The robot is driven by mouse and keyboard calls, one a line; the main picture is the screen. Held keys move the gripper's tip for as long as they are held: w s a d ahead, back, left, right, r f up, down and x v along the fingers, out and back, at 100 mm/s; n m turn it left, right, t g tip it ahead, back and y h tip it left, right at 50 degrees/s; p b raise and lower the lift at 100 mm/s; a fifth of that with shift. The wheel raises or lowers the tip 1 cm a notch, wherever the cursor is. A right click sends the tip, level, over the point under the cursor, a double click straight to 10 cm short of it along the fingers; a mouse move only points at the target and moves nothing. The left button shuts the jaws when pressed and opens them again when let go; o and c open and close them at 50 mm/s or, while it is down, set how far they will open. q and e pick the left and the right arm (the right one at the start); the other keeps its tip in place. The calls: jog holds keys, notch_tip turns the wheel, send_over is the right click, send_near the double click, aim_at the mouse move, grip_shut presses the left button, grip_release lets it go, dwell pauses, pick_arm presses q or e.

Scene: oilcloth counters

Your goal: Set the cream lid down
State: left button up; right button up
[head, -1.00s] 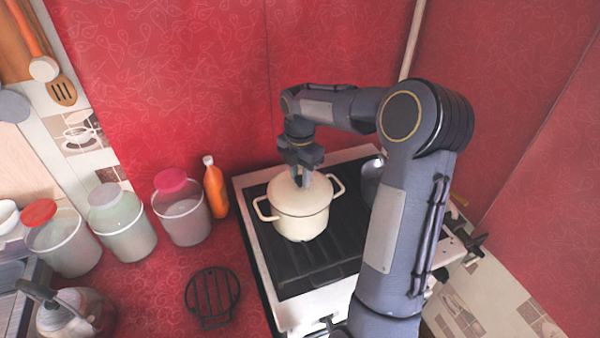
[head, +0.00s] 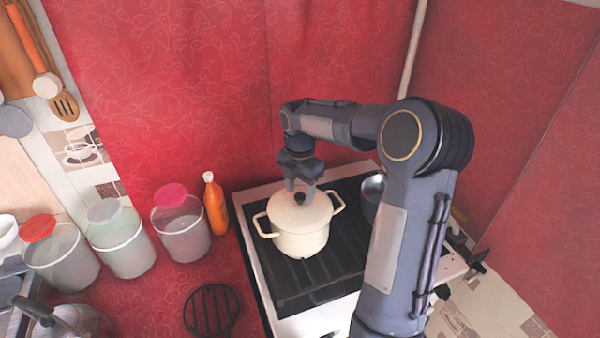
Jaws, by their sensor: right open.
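The cream lid (head: 284,211) lies on the cream pot (head: 301,243) and covers its mouth. Its dark knob (head: 299,198) shows at the top. The pot stands upright on the dark grate of the stove (head: 328,262), with a loop handle on each side. My right gripper (head: 301,190) is open, just above and behind the knob, with its fingers pointing down. It holds nothing. My left gripper is not in view.
A metal bowl (head: 373,187) sits on the stove to the right, partly behind my right arm. An orange bottle (head: 215,207) and several lidded canisters (head: 181,232) stand left of the stove. A black trivet (head: 211,311) lies on the red counter, and a kettle (head: 62,322) is at lower left.

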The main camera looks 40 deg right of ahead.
aim_at(300, 195)
notch_tip(300, 195, up, 11)
jog(key=s+a+r+m+t, duration=0.1)
jog(key=s+a+r+m, duration=0.1)
jog(key=s+a+m, duration=0.15)
jog(key=s+a+f+m+t+y, duration=0.2)
jog(key=s+a+f+m, duration=0.2)
jog(key=s+a+m, duration=0.3)
jog(key=s+a+f+m+t+y, duration=0.1)
jog(key=s+a+f+m+t, duration=0.1)
jog(key=s+a+f+m, duration=0.3)
jog(key=s+a+m, duration=0.3)
jog(key=s+m, duration=0.3)
jog(key=s, duration=0.1)
jog(key=shift+s+a+t+y, duration=0.15)
jog(key=shift+s+t+y, duration=0.15)
jog(key=shift+s+y, duration=0.1)
